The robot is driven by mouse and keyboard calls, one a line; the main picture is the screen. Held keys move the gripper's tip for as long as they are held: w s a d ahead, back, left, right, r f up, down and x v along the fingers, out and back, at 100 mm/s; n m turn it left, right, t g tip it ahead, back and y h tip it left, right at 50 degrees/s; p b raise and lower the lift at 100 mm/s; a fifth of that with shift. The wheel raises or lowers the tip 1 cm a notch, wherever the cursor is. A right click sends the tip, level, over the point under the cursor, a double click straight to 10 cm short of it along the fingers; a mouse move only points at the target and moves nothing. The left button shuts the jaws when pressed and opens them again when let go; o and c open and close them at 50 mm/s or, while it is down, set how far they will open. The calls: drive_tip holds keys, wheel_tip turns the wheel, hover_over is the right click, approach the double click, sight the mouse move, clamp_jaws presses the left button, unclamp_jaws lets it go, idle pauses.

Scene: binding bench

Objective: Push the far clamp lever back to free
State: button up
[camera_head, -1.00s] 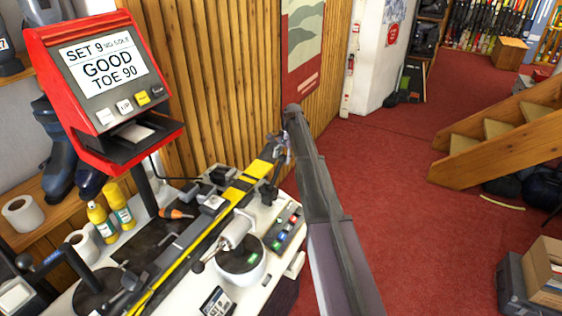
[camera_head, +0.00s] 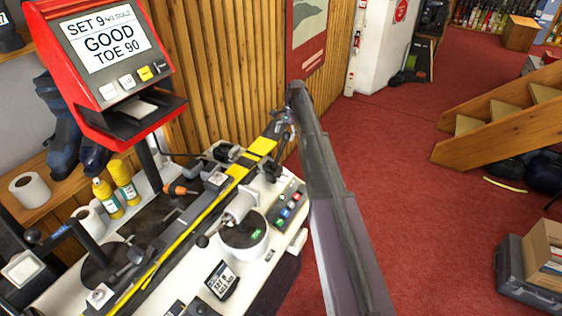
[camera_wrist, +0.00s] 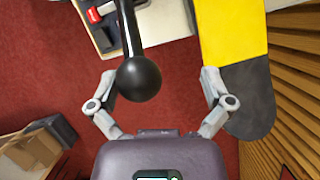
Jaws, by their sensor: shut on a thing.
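The far clamp lever shows in the wrist view as a black stem ending in a round black knob (camera_wrist: 138,78). My gripper (camera_wrist: 160,88) has its fingers on either side of the knob and is shut on it. The knob sits off centre, close against the left finger. In the head view my gripper (camera_head: 283,122) is at the far end of the bench, by the tip of the yellow and black ski (camera_head: 262,146). The far clamp (camera_head: 270,169) is beside the ski there. My arm partly hides this area.
A red display unit (camera_head: 100,55) reading "GOOD TOE 90" stands left of the bench. A white-based device (camera_head: 243,240) and a button panel (camera_head: 288,205) lie near the ski. A wood-slat wall (camera_head: 220,70) is close behind.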

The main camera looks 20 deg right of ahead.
drive_tip(key=s+a+r+t+h+p, duration=0.3)
drive_tip(key=s+a+r+p, duration=0.25)
drive_tip(key=s+a, duration=0.5)
wheel_tip(320, 180, up, 13)
drive_tip(key=d+p, duration=0.1)
drive_tip(key=p, duration=1.4)
drive_tip(key=s+f+n+b, duration=0.8)
drive_tip(key=s+f+b, duration=0.5)
drive_tip(key=s, duration=0.4)
drive_tip(key=shift+s+a+f+n+b, duration=0.15)
drive_tip(key=shift+a+f+n+b, duration=0.15)
drive_tip(key=shift+b, duration=0.35)
drive_tip(key=shift+c, duration=0.2)
